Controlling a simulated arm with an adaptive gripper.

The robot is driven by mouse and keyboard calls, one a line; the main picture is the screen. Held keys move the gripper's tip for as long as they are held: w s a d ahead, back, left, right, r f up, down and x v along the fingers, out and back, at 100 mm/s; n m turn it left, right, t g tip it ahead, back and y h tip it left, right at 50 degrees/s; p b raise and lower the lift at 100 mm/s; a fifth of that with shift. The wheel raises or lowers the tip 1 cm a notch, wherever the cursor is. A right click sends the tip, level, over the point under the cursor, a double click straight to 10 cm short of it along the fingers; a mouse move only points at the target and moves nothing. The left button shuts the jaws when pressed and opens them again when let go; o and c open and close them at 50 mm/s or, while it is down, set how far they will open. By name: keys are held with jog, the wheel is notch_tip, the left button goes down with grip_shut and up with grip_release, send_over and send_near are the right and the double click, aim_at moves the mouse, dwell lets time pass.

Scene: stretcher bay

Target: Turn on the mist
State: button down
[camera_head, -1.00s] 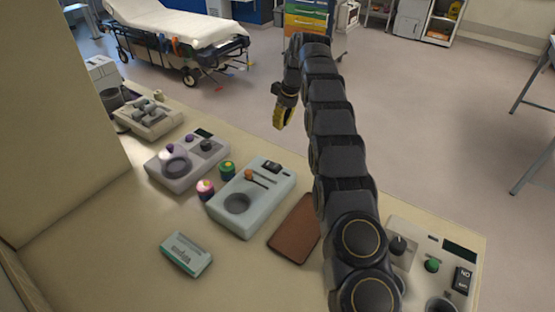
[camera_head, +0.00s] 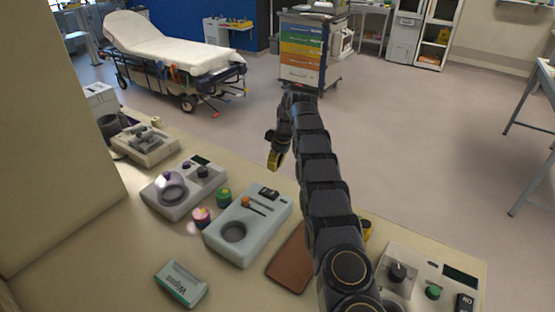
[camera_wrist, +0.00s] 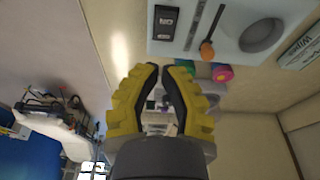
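No mist shows in either view. A pale teal device (camera_head: 222,246) on the counter has a black rocker switch (camera_head: 269,193), a slot with an orange knob (camera_head: 245,202) and a round dark cup. It also shows at the top of the wrist view (camera_wrist: 225,15), with its switch (camera_wrist: 165,22) and orange knob (camera_wrist: 207,48). My gripper (camera_head: 274,160), with yellow fingers, hangs beyond the device's far edge, apart from it. In the wrist view the fingertips (camera_wrist: 160,68) nearly meet and hold nothing. Which way the switch is set cannot be read.
A grey device (camera_head: 155,198) with a purple button, a green jar (camera_head: 223,197) and a pink jar (camera_head: 201,217) stand left of it. A wipes pack (camera_head: 181,284) and brown pad (camera_head: 287,268) lie nearby. A panel with a green button (camera_head: 433,292) is at right, partly behind my arm.

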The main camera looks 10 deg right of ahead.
aim_at(269, 190)
jog(key=x, duration=0.7)
jog(key=shift+s+d+f, duration=0.25)
jog(key=shift+s+f, duration=0.05)
jog(key=shift+f, duration=0.15)
jog(key=shift+s+d+f, duration=0.1)
jog(key=shift+f, duration=0.55)
jog(key=shift+f+t+y, duration=0.4)
jog(key=shift+f, duration=0.05)
jog(key=shift+w+a+r, duration=0.45)
jog(key=shift+w+r, duration=0.05)
